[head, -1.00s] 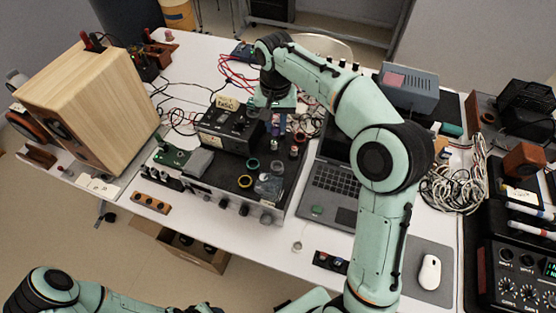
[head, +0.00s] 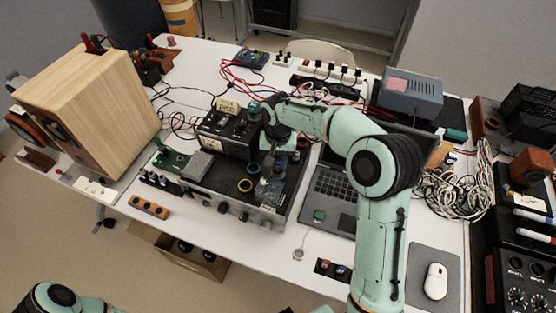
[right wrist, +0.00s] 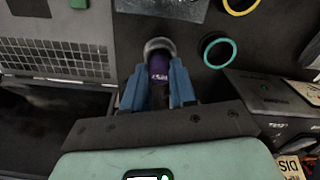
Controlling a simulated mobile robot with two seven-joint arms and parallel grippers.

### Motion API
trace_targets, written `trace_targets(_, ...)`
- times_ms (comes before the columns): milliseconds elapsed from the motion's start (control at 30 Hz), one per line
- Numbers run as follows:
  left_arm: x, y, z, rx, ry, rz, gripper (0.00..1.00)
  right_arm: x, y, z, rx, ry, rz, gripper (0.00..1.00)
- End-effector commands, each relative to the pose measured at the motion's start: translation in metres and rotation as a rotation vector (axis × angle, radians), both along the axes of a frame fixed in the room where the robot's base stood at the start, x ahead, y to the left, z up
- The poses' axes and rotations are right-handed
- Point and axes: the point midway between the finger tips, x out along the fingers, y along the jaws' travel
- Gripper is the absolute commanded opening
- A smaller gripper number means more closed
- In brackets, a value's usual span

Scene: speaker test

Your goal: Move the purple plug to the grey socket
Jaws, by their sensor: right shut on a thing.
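My right gripper (head: 278,150) is over the dark amplifier top. In the right wrist view its blue fingers (right wrist: 158,88) are shut on the purple plug (right wrist: 159,69), which has a pale label. A round grey socket (right wrist: 159,43) shows directly at the far end of the plug, partly covered by it. I cannot tell whether the plug is inside it or just above it. In the head view the plug is mostly hidden by the gripper. My left gripper is out of view; only part of that arm shows at bottom left.
A teal ring (right wrist: 218,50) and a yellow ring (head: 245,185) lie close by on the amplifier. A black box (head: 225,130) with a label card stands behind left. An open laptop (head: 335,190) is to the right. Red cables and a white cable bundle (head: 462,190) lie farther out.

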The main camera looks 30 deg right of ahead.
Motion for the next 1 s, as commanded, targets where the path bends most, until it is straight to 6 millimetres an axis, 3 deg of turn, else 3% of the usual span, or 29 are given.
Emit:
trace_targets(400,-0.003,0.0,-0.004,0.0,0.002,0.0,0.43,0.0,0.0,-0.007,0.0,0.0,0.001,0.0)
trace_targets(433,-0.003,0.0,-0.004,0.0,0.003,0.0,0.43,0.0,0.0,-0.007,0.0,0.0,0.0,0.29)
trace_targets(500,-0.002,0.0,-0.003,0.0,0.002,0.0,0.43,0.0,0.0,-0.006,0.0,-0.001,0.0,0.52)
trace_targets(833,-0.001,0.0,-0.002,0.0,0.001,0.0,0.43,0.0,0.0,-0.003,0.0,-0.001,0.0,0.52)
trace_targets(1000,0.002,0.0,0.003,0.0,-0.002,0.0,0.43,0.002,0.0,0.017,-0.001,-0.006,-0.001,0.52)
